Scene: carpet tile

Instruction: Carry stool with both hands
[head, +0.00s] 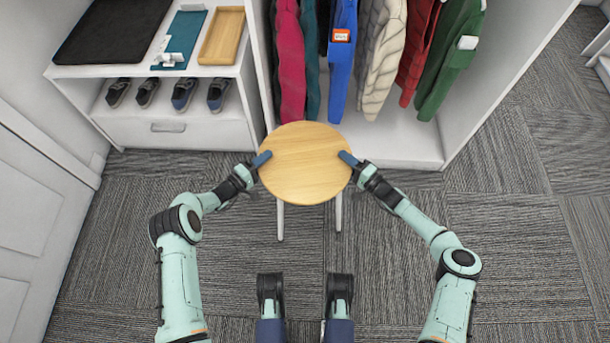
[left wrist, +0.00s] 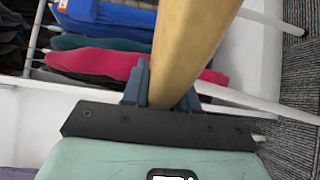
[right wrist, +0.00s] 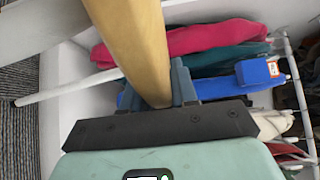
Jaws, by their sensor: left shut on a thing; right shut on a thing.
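The stool (head: 305,165) has a round, light wooden seat and pale legs, and stands in front of the open wardrobe in the head view. My left gripper (head: 262,159) is shut on the left edge of the seat. My right gripper (head: 348,159) is shut on the right edge. In the left wrist view the seat edge (left wrist: 196,40) sits between the blue fingers (left wrist: 160,85). The right wrist view shows the seat edge (right wrist: 135,45) between the other blue fingers (right wrist: 168,88). The seat hides part of the legs, and I cannot tell whether their feet touch the floor.
Behind the stool is a white wardrobe (head: 400,140) with several hanging garments (head: 380,55). A white shelf unit (head: 185,138) with shoes and a wooden tray (head: 222,36) stands at the left. A white door (head: 35,210) is further left. Grey carpet (head: 520,240) is clear at the right.

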